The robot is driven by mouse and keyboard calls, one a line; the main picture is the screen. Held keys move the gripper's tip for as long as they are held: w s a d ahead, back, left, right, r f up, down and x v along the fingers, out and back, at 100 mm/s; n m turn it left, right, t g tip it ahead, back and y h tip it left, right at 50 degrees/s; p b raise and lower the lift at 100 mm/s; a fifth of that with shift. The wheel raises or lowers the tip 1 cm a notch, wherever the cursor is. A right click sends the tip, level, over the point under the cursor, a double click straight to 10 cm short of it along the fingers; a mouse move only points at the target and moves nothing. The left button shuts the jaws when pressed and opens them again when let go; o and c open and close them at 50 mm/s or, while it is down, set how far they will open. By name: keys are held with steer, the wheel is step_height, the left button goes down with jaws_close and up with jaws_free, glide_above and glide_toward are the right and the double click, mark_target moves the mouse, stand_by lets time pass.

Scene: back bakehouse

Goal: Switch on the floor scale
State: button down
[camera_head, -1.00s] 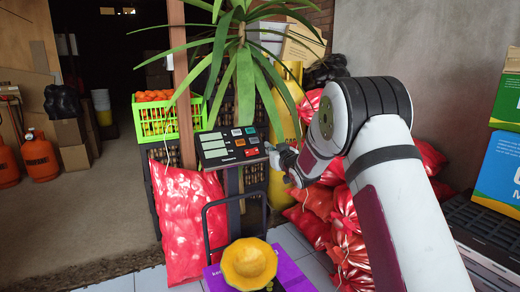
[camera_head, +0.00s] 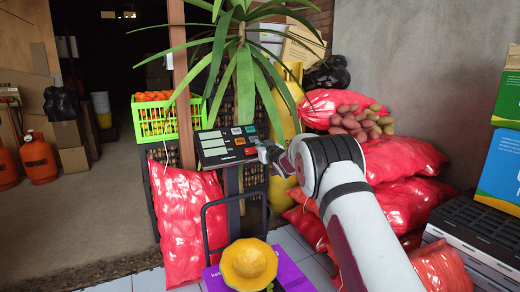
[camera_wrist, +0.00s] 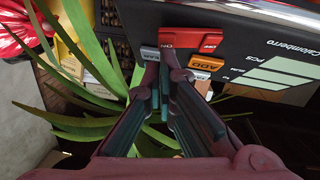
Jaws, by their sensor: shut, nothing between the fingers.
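The floor scale's head (camera_head: 228,146) stands on a dark post in front of the plant. It has pale green display strips and coloured buttons. In the wrist view a red button (camera_wrist: 190,40) carries ON and OFF markings. An orange ADD button (camera_wrist: 206,64) and a grey button (camera_wrist: 150,53) lie beside it. My gripper (camera_head: 262,148) is at the right edge of the head. In the wrist view my gripper (camera_wrist: 168,60) is shut and empty, its tips right by the ON end of the red button. I cannot tell whether they touch it.
A yellow squash-like object (camera_head: 249,264) sits on a purple box (camera_head: 292,275) at the scale's base. Red sacks (camera_head: 400,160) are piled behind my arm. A green crate of oranges (camera_head: 156,120) is left of the head. Long plant leaves (camera_head: 246,85) hang behind it.

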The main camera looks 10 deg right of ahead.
stand_by(0.3)
steer(key=s+d, duration=0.2)
steer(key=s, duration=0.9)
steer(key=shift+f, duration=0.2)
stand_by(0.4)
steer(key=shift+r, duration=0.1)
